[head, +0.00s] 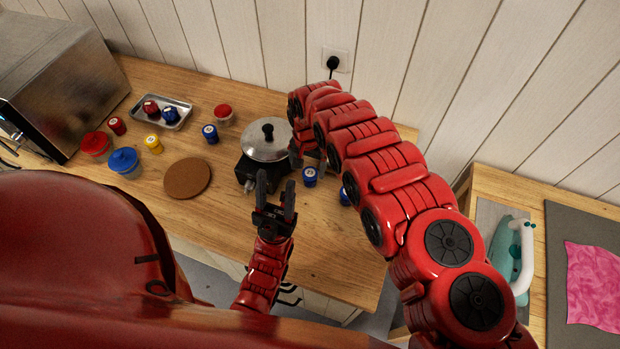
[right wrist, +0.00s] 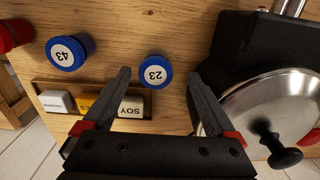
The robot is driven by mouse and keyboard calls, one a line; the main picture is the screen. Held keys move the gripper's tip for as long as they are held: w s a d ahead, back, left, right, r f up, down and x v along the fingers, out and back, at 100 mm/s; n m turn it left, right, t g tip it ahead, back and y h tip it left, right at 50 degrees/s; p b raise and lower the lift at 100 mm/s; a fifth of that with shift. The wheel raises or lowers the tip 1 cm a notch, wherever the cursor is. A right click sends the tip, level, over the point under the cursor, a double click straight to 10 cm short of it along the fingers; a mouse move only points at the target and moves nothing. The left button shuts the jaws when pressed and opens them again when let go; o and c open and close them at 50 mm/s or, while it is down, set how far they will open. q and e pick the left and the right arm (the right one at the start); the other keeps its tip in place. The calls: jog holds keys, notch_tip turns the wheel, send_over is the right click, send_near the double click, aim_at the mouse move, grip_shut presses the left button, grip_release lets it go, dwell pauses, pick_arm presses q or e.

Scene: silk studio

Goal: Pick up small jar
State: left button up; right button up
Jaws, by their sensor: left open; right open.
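A small blue jar labelled 23 (right wrist: 155,71) stands on the wooden counter beyond my right fingertips, roughly centred between them. It appears to be the blue jar (head: 310,176) right of the pot in the head view. A second blue jar, labelled 43 (right wrist: 70,52), stands beside it; in the head view my right arm partly hides a blue jar (head: 345,196) there. My right gripper (right wrist: 158,75) is open and empty above the counter. My left gripper (head: 275,205) is open and empty in front of the pot, fingers pointing away from me.
A lidded metal pot (head: 267,140) sits on a black burner close to my right gripper. A wooden holder (right wrist: 60,86) with labelled blocks lies near the jars. Several other jars, a metal tray (head: 184,121) and a cork mat (head: 187,178) are on the left. The front counter is clear.

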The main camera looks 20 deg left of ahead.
aim_at(310, 172)
jog(key=f+b, duration=0.1)
jog(key=f, duration=0.2)
jog(key=f+b, duration=0.1)
jog(key=f, duration=0.1)
jog(key=shift+w+d+b, duration=0.25)
jog(key=shift+d+b, duration=0.05)
jog(key=shift+b, duration=0.05)
jog(key=shift+r, duration=0.15)
jog(key=shift+c, duration=1.1)
grip_shut()
jog(key=shift+r, duration=0.1)
